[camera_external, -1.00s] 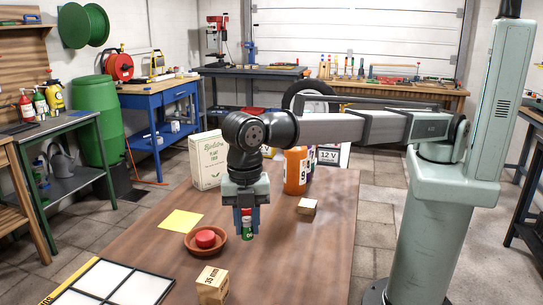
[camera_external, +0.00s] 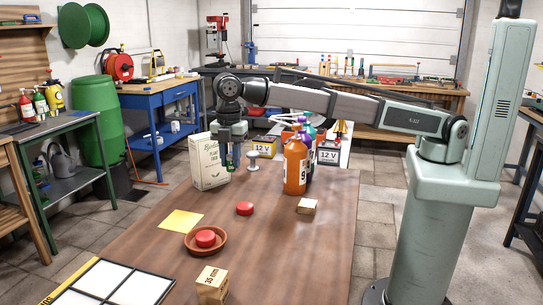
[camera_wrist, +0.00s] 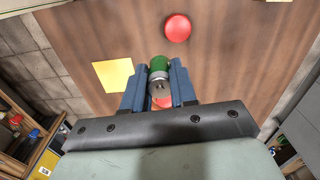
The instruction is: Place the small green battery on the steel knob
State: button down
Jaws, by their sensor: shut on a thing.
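My gripper (camera_external: 229,160) is in the air beside the white carton, at the far part of the table. It is shut on the small green battery (camera_wrist: 159,66), which stands between the two blue fingers in the wrist view. In the outside view the battery is small and hard to make out at the fingertips. The steel knob (camera_external: 253,159), a pale metal piece with a rounded top, stands just right of my gripper. Battery and knob look apart. I do not make out the knob in the wrist view.
A white carton (camera_external: 206,163) stands close left of my gripper. Orange bottle (camera_external: 295,165) and purple-capped bottles stand right of the knob. A red disc (camera_external: 244,208), a clay dish (camera_external: 193,246) with another red disc, a yellow note (camera_external: 181,221) and wooden blocks lie nearer.

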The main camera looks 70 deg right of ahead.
jog(key=w+d+r+m, duration=0.1)
jog(key=w+d, duration=0.1)
jog(key=d, duration=0.6)
jog(key=w+d+r+m, duration=0.1)
jog(key=w+d, duration=0.1)
jog(key=d, duration=0.6)
jog(key=m, duration=0.2)
send_near(253, 153)
jog(key=shift+f, duration=2.8)
jog(key=shift+f, duration=0.1)
jog(key=c, duration=0.9)
grip_release()
notch_tip(253, 153, up, 12)
jog(key=shift+d, duration=0.1)
